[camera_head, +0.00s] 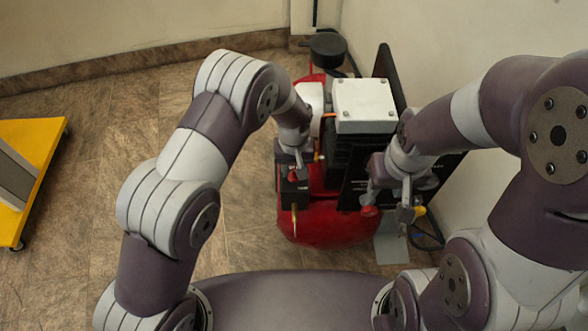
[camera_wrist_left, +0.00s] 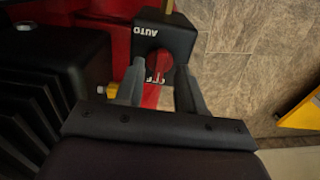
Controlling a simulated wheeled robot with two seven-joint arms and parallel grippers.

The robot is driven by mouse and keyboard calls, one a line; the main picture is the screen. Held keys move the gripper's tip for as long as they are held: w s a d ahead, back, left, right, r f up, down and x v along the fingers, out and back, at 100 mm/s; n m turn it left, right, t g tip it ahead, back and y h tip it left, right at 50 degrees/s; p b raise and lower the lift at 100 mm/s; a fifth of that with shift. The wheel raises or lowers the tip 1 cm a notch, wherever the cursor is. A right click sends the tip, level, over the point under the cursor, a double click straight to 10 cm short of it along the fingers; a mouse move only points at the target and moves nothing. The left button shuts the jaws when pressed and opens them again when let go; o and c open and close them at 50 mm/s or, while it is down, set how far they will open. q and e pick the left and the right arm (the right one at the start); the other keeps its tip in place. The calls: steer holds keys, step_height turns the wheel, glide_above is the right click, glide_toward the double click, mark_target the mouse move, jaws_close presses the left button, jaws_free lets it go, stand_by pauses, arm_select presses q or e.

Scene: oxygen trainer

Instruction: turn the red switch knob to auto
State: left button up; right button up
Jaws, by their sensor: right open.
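The red switch knob (camera_wrist_left: 160,63) sits on the face of a black switch box (camera_wrist_left: 176,33). White AUTO lettering is on the box face on one side of the knob, and partly covered lettering is on the other. In the head view the box (camera_head: 292,188) is at the front of the red machine. My left gripper (camera_wrist_left: 161,72) has its two fingers on either side of the knob, apart from each other. I cannot tell whether they press on it. My right gripper (camera_head: 389,208) is open at the machine's right side, near small red and yellow parts.
The red compressor tank (camera_head: 325,226) stands on the tiled floor near the wall. A white box (camera_head: 364,103) and a black round cap (camera_head: 328,49) are on top of the machine. A yellow cart (camera_head: 30,150) is at far left, with clear floor between.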

arm_select(q)
steer(key=shift+f, duration=0.6)
jaws_close()
steer(key=shift+r+m, duration=0.1)
steer(key=shift+m, duration=0.2)
steer(key=m+p, duration=0.1)
steer(key=m, duration=0.1)
steer(key=shift+m, duration=0.4)
steer(key=m+p, duration=0.1)
steer(key=m, duration=0.4)
steer(key=m+p, duration=0.1)
steer(key=m, duration=0.3)
steer(key=shift+m, duration=0.4)
steer(key=shift+m+p, duration=0.3)
steer(key=shift+m, duration=2)
